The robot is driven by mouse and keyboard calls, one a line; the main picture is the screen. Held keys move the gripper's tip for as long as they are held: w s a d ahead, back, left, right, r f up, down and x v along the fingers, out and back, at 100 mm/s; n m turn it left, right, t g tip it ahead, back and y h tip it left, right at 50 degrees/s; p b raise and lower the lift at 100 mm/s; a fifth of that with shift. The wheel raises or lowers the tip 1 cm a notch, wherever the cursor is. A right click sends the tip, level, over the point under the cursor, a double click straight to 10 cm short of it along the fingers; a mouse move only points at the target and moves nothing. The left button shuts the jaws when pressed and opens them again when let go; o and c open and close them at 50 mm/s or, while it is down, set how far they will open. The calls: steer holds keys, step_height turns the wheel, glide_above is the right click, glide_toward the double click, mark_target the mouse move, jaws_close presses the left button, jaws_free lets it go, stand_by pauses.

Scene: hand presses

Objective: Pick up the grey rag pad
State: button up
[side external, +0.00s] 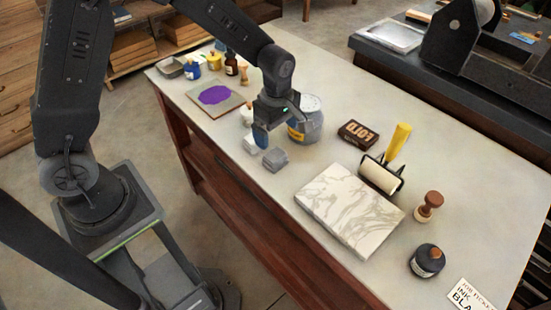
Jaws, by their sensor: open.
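A small grey pad (275,160), which looks like the grey rag pad, lies on the pale table top near its front edge. A paler, whitish pad (254,144) lies just behind and to the left of it. The far finger is hidden, and I cannot tell the exact gap to the pads.
A lidded jar (306,122) stands close to the right of my gripper. A marbled slab (350,208), a yellow-handled roller (383,173) and a dark box (357,134) lie further right. A board with purple ink (216,97) and small bottles stand to the left.

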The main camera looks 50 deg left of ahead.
mark_target(275, 155)
steer(key=f, duration=1)
steer(key=shift+a, duration=0.2)
steer(key=shift+r, duration=0.1)
steer(key=shift+c, duration=0.4)
steer(key=c, duration=0.9)
